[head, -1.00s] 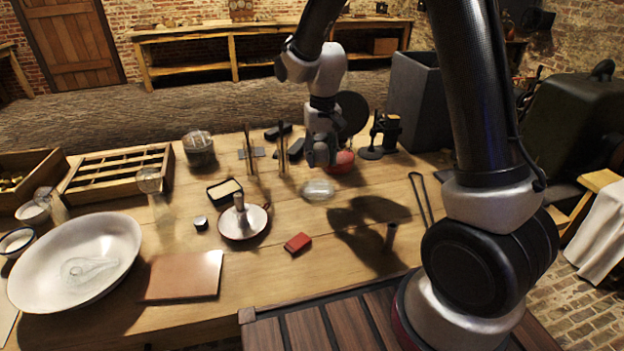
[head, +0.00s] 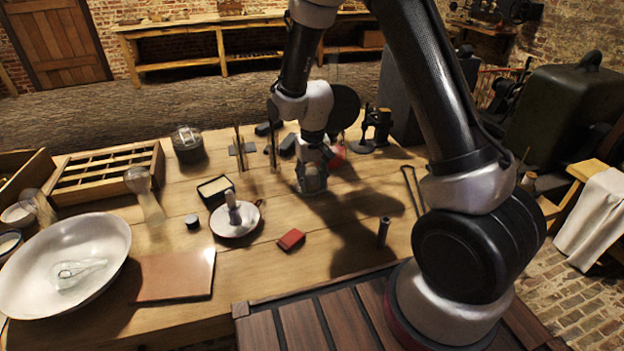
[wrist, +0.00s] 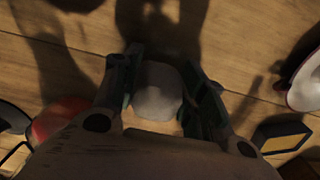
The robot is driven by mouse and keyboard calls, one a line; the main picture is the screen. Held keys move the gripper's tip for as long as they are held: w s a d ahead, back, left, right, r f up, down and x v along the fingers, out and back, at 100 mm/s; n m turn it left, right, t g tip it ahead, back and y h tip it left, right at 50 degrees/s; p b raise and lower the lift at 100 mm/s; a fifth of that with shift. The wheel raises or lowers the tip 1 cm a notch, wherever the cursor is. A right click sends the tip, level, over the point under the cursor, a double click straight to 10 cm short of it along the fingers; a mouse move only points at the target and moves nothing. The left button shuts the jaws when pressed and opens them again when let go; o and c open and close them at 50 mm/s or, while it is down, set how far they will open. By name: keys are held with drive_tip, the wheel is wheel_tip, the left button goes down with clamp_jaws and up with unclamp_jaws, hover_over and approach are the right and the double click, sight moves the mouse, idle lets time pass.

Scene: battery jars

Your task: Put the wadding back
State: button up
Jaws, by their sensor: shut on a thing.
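A pale, rounded clump, the wadding (wrist: 158,92), sits between the two fingers of my gripper (wrist: 162,78) in the wrist view. The fingers press on it from both sides. In the head view my gripper (head: 312,184) points down at the middle of the table, low over the wood. It hides most of the wadding there. I cannot tell whether the wadding still touches the table.
A shallow pan with a grey upright piece (head: 235,220), a dark box with pale filling (head: 216,187) and a red block (head: 291,239) lie nearby. A white basin (head: 105,240) and glass bulb (head: 148,200) are left. A dark upright tube (head: 383,232) stands right.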

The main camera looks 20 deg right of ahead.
sight(313, 174)
drive_tip(key=o, duration=1.2)
drive_tip(key=shift+f, duration=0.1)
drive_tip(key=shift+c, duration=0.2)
drive_tip(key=s+d+r+t, duration=0.1)
drive_tip(key=s+d+r, duration=0.15)
drive_tip(key=r, duration=0.75)
drive_tip(key=s+d+r, duration=0.2)
drive_tip(key=d+r, duration=0.1)
drive_tip(key=r, duration=0.7)
drive_tip(key=s+d+r+t, duration=0.1)
drive_tip(key=s+d+r, duration=0.2)
drive_tip(key=s, duration=0.4)
drive_tip(key=s+d+r+t, duration=0.1)
drive_tip(key=s+d+r, duration=0.2)
drive_tip(key=s, duration=0.4)
drive_tip(key=s+d+r+t, duration=0.1)
drive_tip(key=s+d+r, duration=0.2)
drive_tip(key=s, duration=0.3)
drive_tip(key=shift+s+d+r, duration=0.15)
drive_tip(key=shift+s+r, duration=0.25)
